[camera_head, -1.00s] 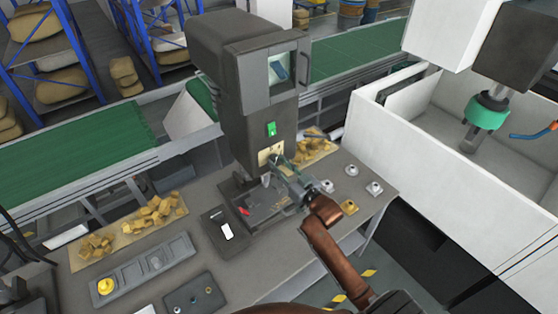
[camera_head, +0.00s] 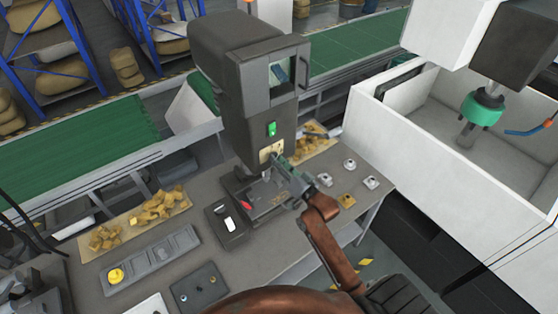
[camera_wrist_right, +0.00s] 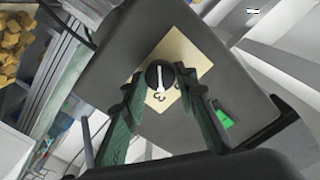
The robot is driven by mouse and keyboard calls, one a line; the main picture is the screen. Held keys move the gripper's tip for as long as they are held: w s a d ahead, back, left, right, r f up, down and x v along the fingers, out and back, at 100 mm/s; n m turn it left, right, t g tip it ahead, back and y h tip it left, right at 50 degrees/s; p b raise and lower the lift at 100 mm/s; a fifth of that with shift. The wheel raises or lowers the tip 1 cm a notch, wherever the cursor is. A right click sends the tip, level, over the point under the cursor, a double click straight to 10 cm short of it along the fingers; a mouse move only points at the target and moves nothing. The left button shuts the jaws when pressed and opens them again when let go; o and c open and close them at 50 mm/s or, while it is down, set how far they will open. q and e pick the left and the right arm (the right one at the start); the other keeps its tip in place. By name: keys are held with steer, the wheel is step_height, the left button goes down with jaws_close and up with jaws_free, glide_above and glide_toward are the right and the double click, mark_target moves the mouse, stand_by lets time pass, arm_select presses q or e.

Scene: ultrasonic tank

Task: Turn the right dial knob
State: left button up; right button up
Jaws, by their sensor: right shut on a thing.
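The dial knob (camera_wrist_right: 159,75) is round and dark with a white pointer bar, on a cream plate (camera_wrist_right: 193,60) of the machine in the right wrist view. The plate also shows on the machine front in the head view (camera_head: 265,154); there my gripper largely hides the knob. My right gripper (camera_wrist_right: 162,86) has one finger on each side of the knob and is shut on it. It also shows at the plate in the head view (camera_head: 277,158). A dark grey jointed part at the lower left edge of the head view seems to be my left gripper (camera_head: 22,292); its jaws are unclear.
The grey machine (camera_head: 252,105) has a green switch (camera_head: 271,129) above the plate. The bench (camera_head: 270,233) carries trays, yellowish pieces (camera_head: 160,206) and small metal fittings (camera_head: 349,164). A white tank (camera_head: 375,125) stands at the right.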

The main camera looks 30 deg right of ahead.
stand_by(0.3)
steer(key=o, duration=1.1)
steer(key=shift+o, duration=0.2)
steer(key=s, duration=1.2)
steer(key=shift+d, duration=0.45)
